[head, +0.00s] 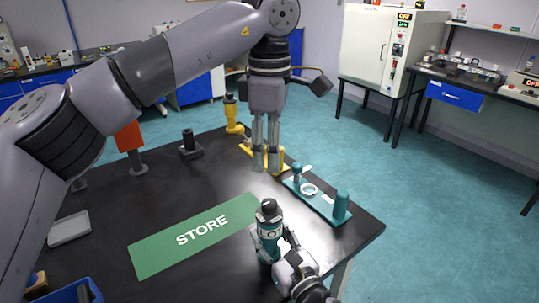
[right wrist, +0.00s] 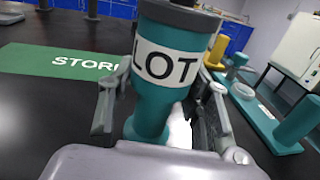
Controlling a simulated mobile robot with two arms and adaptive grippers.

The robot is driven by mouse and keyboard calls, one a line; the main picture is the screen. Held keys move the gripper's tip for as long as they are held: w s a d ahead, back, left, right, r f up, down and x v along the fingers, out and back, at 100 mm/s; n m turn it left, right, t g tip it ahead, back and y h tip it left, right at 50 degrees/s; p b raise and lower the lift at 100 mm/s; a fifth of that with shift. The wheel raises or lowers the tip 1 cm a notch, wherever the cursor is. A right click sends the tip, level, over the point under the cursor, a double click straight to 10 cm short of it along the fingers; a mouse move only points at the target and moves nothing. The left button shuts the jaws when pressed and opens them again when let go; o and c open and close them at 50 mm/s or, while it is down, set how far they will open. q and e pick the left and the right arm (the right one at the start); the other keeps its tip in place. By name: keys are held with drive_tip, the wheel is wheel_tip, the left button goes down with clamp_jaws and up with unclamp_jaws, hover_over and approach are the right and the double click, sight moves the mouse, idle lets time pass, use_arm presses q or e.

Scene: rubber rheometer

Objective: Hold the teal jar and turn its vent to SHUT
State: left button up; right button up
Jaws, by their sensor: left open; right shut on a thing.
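The teal jar (head: 266,245) stands upright on the black table, near its right front. It has a dark cap (head: 268,210) and a white label, which reads "LOT" in the right wrist view (right wrist: 165,62). My right gripper (right wrist: 160,112) has its fingers on either side of the jar and is shut on it. The vent and its setting cannot be made out. My left gripper (head: 265,168) points down, open and empty, beyond the jar and above the table, its fingers slightly apart.
A green STORE mat (head: 160,254) lies left of the jar. A teal stand (head: 325,204) with posts and a white ring is at the table's right edge. A yellow fixture (head: 234,118) and a black post (head: 189,142) stand at the back. A grey tray (head: 69,227) is at left.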

drive_tip(key=o, duration=1.4)
drive_tip(key=shift+c, duration=0.2)
drive_tip(key=shift+s, duration=0.1)
